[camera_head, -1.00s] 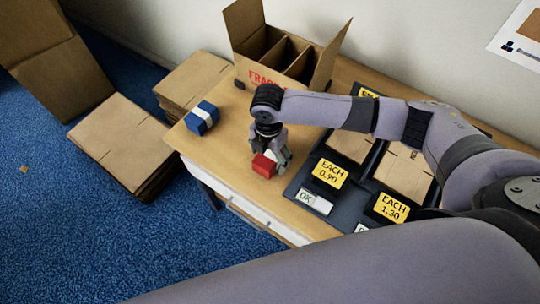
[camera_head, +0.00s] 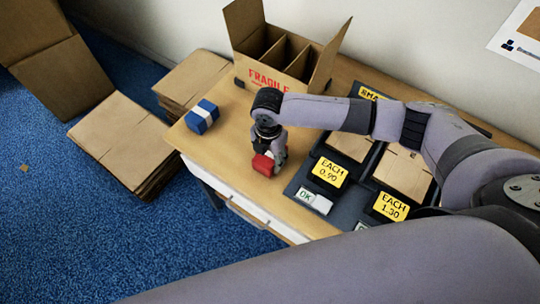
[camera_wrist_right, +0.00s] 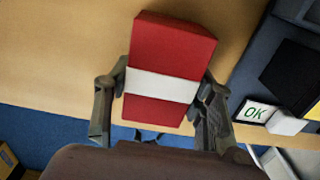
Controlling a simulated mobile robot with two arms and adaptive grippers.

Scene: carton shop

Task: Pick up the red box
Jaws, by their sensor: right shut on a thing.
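The red box (camera_head: 263,165) with a white band is on the wooden table near its front edge, left of the dark tray. It fills the middle of the right wrist view (camera_wrist_right: 170,50), with the white band across it. My right gripper (camera_head: 270,155) is above it, with one finger on each side of the box, shut on it. I cannot tell whether the box has left the table top. My left gripper is not in view.
A blue box (camera_head: 201,117) with a white band lies at the table's left. An open divided carton (camera_head: 270,80) marked FRAGILE stands behind. The dark tray (camera_head: 293,187) with yellow price labels is right of the red box. Flat cardboard stacks (camera_head: 120,140) are on the floor.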

